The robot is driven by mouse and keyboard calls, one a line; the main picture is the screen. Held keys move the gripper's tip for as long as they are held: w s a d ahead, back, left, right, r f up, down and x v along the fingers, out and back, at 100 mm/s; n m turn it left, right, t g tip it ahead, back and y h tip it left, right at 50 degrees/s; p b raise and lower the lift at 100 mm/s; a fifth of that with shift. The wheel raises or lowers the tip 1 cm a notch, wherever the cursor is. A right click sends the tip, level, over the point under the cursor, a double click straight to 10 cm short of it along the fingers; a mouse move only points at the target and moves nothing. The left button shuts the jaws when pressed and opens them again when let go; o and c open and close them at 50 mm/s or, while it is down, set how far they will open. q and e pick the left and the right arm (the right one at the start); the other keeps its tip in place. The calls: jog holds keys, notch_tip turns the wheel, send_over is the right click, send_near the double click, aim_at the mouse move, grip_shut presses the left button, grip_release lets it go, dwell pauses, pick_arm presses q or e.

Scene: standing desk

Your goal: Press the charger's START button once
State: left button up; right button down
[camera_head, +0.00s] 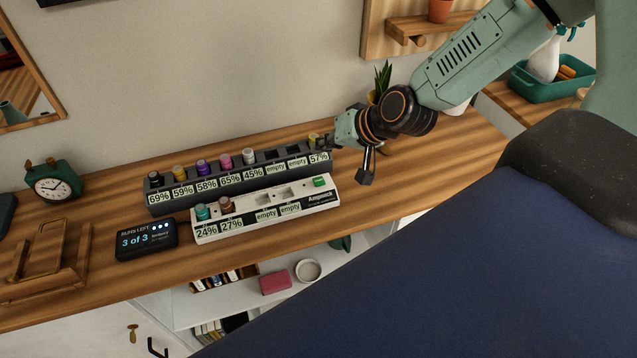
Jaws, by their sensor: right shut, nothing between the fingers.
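My left gripper is not in view.
A dark rack (238,185) with several cells stands behind the charger. A display (146,240) reads "RUNS LEFT 3 of 3". A green clock (53,182), a wooden stand (45,262) and a potted plant (382,82) are also on the desk. Shelves (240,297) lie below.

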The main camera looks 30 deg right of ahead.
aim_at(322, 182)
jog(key=f+b, duration=0.1)
jog(key=f, duration=0.1)
jog(key=f+b, duration=0.1)
jog(key=f, duration=0.1)
jog(key=shift+w+d+b, duration=0.3)
jog(key=shift+w, duration=0.1)
jog(key=shift+s+a+f+b, duration=0.1)
jog(key=shift+s+f+b, duration=0.05)
jog(key=shift+f+b, duration=0.45)
jog(key=shift+s+a+f+b, duration=0.1)
jog(key=shift+f+b, duration=0.3)
jog(key=shift+b, duration=0.25)
jog(key=shift+f+b, duration=0.3)
jog(key=shift+b, duration=0.05)
jog(key=shift+f, duration=0.35)
jog(key=shift+w+d+f+b, duration=0.15)
jog(key=shift+w+f+b, duration=0.1)
jog(key=shift+f+b, duration=0.15)
jog(key=shift+s+r, duration=0.25)
jog(key=shift+r, duration=0.05)
jog(key=shift+w+f, duration=0.15)
jog(key=shift+w, duration=0.05)
jog(key=shift+s, duration=0.2)
jog(key=shift+w, duration=0.15)
